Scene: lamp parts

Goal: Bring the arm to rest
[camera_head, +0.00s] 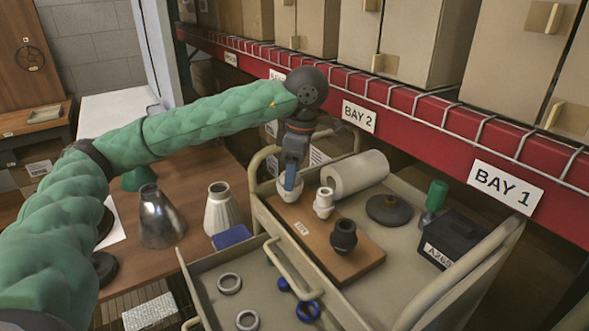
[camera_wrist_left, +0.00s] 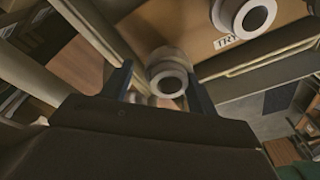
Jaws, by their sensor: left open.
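My left gripper (camera_head: 291,178) points down over the far left end of a wooden board (camera_head: 300,215). It is open. A white lamp socket (camera_head: 287,187) stands there, partly hidden by the fingers. In the left wrist view this socket (camera_wrist_left: 168,80) shows between the two blue fingers, nearer the right one; I cannot tell whether they touch it. A second white socket (camera_head: 324,203) and a black socket (camera_head: 343,239) stand upright on the board. My green left arm (camera_head: 200,130) reaches in from the left. My right gripper is not in view.
The board lies in a beige cart with a raised rim, beside a white cylinder (camera_head: 357,174), a dark disc (camera_head: 389,210) and a black box (camera_head: 452,239). An open drawer (camera_head: 262,290) holds rings. Metal (camera_head: 160,216) and white (camera_head: 222,208) shades stand left. A red shelf beam (camera_head: 420,128) runs behind.

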